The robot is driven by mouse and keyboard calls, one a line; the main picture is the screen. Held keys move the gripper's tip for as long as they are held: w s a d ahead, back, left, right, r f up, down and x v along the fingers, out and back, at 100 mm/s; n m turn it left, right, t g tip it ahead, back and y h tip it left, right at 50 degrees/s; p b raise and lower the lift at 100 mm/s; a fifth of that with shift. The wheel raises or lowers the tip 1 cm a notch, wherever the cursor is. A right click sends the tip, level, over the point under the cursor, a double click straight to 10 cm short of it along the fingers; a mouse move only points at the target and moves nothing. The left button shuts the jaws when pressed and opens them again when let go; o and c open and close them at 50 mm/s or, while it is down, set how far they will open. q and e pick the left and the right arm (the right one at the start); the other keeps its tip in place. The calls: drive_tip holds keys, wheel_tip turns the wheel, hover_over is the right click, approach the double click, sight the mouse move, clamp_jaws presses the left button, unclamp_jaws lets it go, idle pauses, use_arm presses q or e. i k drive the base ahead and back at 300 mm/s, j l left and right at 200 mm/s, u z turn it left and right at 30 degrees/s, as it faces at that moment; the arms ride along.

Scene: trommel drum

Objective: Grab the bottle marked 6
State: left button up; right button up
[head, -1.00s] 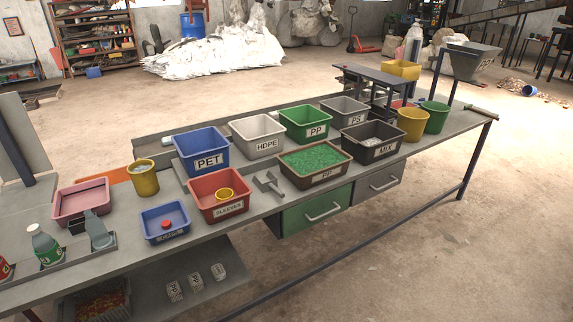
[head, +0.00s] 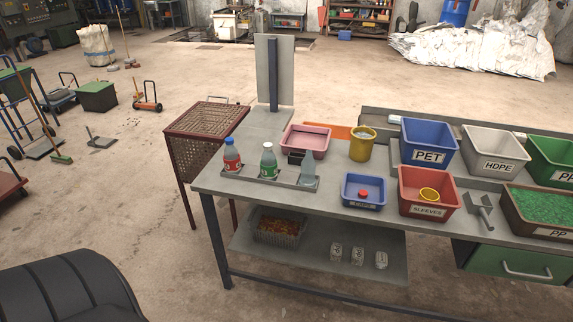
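Three bottles stand in a grey rack (head: 208,174) at the left end of the workbench. The left bottle (head: 232,157) has a red body and a blue cap. The middle bottle (head: 268,161) is pale with a green label and a light cap. The right bottle (head: 308,168) is clear bluish and seems slightly tilted, without a visible coloured label. I cannot read a 6 on any of them. Neither of my grippers is in view.
Behind the rack is a pink tray (head: 314,133); right of it are a yellow bucket (head: 362,146) and a blue tray (head: 362,206). The bench (head: 340,181) also holds labelled bins. A brown mesh cage (head: 196,152) stands left. The lower shelf holds small marked blocks (head: 357,257).

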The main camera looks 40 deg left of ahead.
sight(308, 165)
drive_tip(key=u, duration=0.95)
